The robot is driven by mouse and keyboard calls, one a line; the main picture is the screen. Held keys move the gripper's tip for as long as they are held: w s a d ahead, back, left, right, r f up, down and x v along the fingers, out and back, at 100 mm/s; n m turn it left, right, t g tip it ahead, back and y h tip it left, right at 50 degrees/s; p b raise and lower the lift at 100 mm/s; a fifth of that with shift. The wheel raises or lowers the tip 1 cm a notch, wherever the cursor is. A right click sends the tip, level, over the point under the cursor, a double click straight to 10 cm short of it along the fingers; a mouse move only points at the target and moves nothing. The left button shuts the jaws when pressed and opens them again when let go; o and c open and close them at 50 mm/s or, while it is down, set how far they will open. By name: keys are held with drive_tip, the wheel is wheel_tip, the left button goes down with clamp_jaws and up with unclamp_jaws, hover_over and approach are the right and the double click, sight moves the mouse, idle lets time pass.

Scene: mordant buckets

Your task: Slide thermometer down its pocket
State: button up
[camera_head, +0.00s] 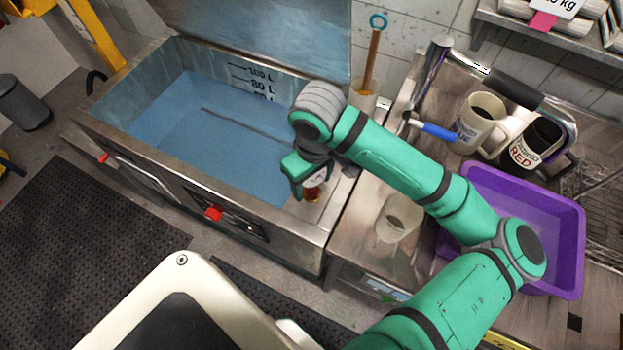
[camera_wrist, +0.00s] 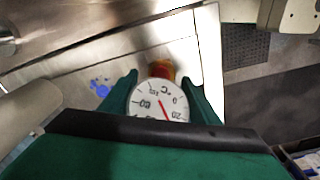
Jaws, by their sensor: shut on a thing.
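The thermometer is held in my gripper (camera_wrist: 160,88). Its round white dial (camera_wrist: 160,101), marked °C with a red needle, sits between the two green fingers in the wrist view. An amber-red piece (camera_wrist: 163,71) shows just beyond the dial. In the head view my gripper (camera_head: 308,188) points down over the steel right-hand ledge of the vat (camera_head: 331,222), with the amber piece (camera_head: 312,194) below the fingers. The stem and the pocket cannot be made out; I cannot tell whether the stem is in it.
Blue liquid (camera_head: 190,135) fills the vat, with a dark rod across it. A teal-ringed wooden stick (camera_head: 373,55) stands behind. A pale beaker (camera_head: 399,218), purple tub (camera_head: 560,225) and mugs (camera_head: 480,122) stand on the right counter. A blue spot (camera_wrist: 100,87) marks the ledge.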

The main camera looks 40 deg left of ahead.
drive_tip(key=shift+s+f, duration=0.2)
drive_tip(key=o, duration=1.2)
drive_tip(key=shift+r, duration=0.1)
drive_tip(key=r, duration=0.8)
drive_tip(key=shift+w+d, duration=0.1)
drive_tip(key=shift+d, duration=0.1)
